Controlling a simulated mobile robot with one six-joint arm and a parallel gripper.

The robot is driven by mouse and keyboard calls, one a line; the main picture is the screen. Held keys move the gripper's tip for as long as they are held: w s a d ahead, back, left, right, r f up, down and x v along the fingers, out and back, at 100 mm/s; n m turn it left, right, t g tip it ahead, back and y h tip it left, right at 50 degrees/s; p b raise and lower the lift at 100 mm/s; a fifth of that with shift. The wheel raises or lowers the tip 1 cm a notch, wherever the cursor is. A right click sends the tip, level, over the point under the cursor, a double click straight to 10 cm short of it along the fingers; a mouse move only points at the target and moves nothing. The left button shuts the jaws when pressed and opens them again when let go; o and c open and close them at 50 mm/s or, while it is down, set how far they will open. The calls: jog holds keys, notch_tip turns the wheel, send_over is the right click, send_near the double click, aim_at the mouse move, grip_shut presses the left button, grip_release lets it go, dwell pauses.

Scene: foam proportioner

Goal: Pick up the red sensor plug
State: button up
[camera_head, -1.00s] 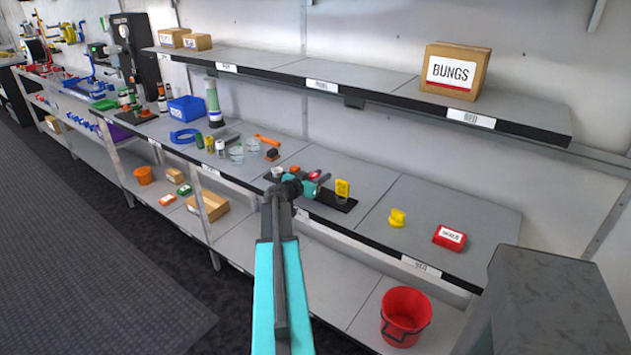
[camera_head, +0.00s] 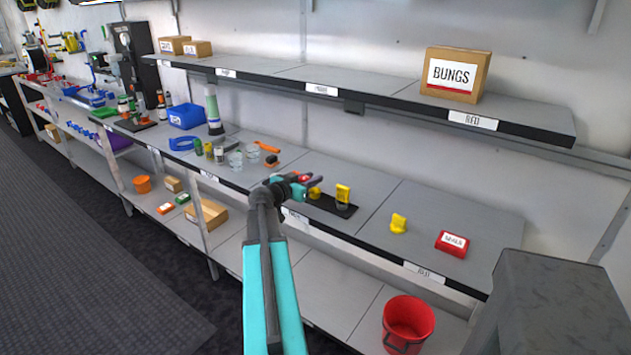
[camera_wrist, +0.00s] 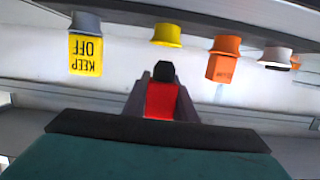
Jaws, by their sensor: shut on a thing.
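The red sensor plug (camera_wrist: 161,100), with a black tip, sits between the two dark fingers of my gripper (camera_wrist: 161,92) in the wrist view. The gripper is shut on it. In the head view my gripper (camera_head: 314,180) is over the left part of a black mat (camera_head: 328,205) on the workbench shelf, and a bit of the red plug (camera_head: 304,177) shows at the jaws. The rest of the plug is hidden there by the gripper. The plug looks clear of the mat.
A yellow KEEP OFF block (camera_wrist: 86,54), a yellow piece (camera_wrist: 167,35) and an orange block (camera_wrist: 223,64) appear in the wrist view. A yellow tag (camera_head: 343,192) stands on the mat. A yellow part (camera_head: 398,223) and red SEALS box (camera_head: 452,242) lie right, with bare shelf around.

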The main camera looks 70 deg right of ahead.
jog(key=f+b+v, duration=0.1)
jog(key=b+v, duration=0.1)
jog(key=v, duration=0.8)
jog(key=shift+s+a, duration=0.2)
jog(key=shift+a, duration=0.15)
jog(key=shift+r, duration=0.1)
notch_tip(320, 180, up, 5)
jog(key=shift+f+p, duration=0.1)
jog(key=shift+p, duration=0.2)
dwell(0.4)
jog(key=shift+w, duration=0.1)
dwell(0.3)
